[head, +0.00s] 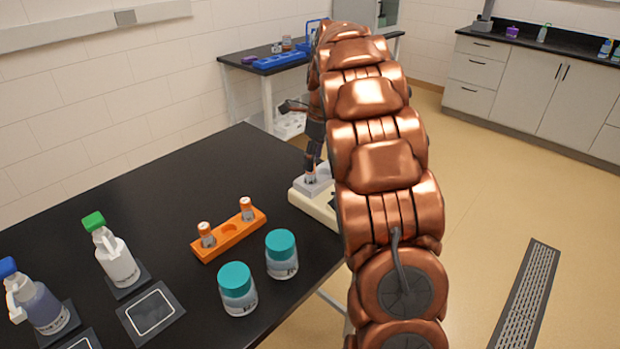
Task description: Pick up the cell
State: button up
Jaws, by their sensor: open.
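My gripper (312,160) is at the far right edge of the black table, partly hidden behind my copper arm. Its dark fingers point down and are open. They are just above a pale instrument (318,209) with a grey top block. A small object that looks like the cell (311,178) stands upright in this block, right at the fingertips. It is too small and too covered to see whether the fingers touch it.
An orange rack (228,241) holds two orange-capped vials, with an empty hole between them. Two teal-capped jars (237,290) stand in front. Spray bottles (112,254) and dark pads (151,312) are at left. A second table with blue trays (280,61) is behind.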

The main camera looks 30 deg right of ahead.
aim_at(310, 176)
jog(key=shift+w+a+f+p, duration=0.1)
jog(key=shift+w+f+p, duration=0.15)
jog(key=shift+f, duration=0.7)
jog(key=shift+w+a+f+p, duration=0.1)
jog(key=shift+f+p, duration=0.15)
jog(key=shift+f, duration=0.65)
jog(key=shift+w+a+f+p, duration=0.1)
jog(key=shift+w+f+p, duration=0.15)
jog(key=shift+f, duration=0.7)
jog(key=c, duration=1.1)
jog(key=shift+r, duration=0.1)
